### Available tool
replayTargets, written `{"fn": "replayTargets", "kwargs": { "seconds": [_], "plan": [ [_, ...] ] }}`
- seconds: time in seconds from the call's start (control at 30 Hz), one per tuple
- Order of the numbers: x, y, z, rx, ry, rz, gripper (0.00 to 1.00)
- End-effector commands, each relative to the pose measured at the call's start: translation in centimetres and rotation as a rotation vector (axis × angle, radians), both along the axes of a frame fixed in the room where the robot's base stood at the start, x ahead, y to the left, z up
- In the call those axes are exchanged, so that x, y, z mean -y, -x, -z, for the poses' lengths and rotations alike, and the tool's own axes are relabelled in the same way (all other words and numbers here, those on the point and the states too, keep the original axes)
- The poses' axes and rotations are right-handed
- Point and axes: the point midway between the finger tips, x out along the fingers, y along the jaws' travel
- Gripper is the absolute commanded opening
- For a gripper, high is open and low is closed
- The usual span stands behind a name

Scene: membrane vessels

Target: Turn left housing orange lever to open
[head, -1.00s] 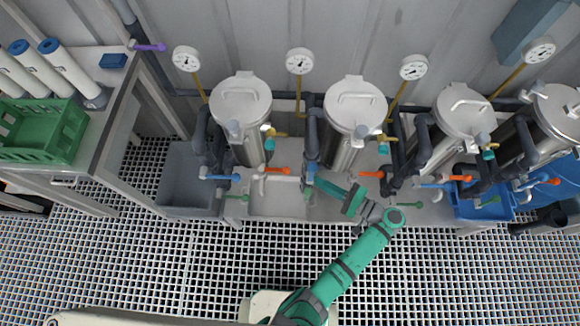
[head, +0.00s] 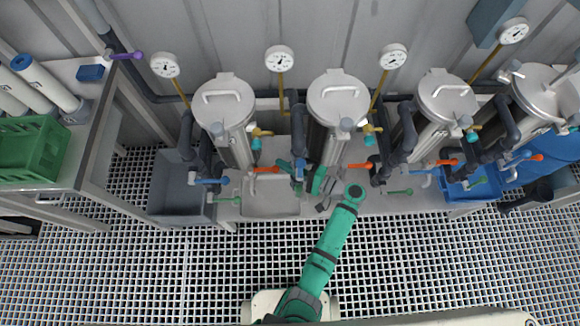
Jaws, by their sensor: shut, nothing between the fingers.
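The left housing (head: 226,112) is a steel vessel with a round lid, standing against the wall at the left of the row. Its orange lever (head: 265,170) sits low at its right side, with the handle lying sideways toward the right. My gripper (head: 286,164) is shut and empty, a little right of this lever and close to a blue-handled valve (head: 299,174). Its fingertips are small and partly hidden among the pipes, so I cannot tell whether they touch the lever.
A second steel housing (head: 338,108) stands to the right, with another orange lever (head: 360,166) below. A grey bin (head: 174,190) and a bench with a green crate (head: 32,150) are at left. The grated floor (head: 210,270) in front is clear.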

Motion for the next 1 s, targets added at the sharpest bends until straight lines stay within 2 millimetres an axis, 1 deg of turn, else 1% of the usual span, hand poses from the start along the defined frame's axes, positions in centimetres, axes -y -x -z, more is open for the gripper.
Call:
{"fn": "replayTargets", "kwargs": {
  "seconds": [0.27,0.5,0.8,0.9,1.0],
  "plan": [
    [0.0,0.0,0.0,0.000,0.000,0.000,0.00],
    [0.0,1.6,0.0,-0.001,-0.001,-0.001,0.00],
    [0.1,1.6,0.0,0.000,0.000,-0.001,0.00],
    [0.5,1.8,0.0,0.000,0.000,0.001,0.00],
    [1.5,2.3,-0.1,0.000,0.000,0.002,0.00]
  ]
}}
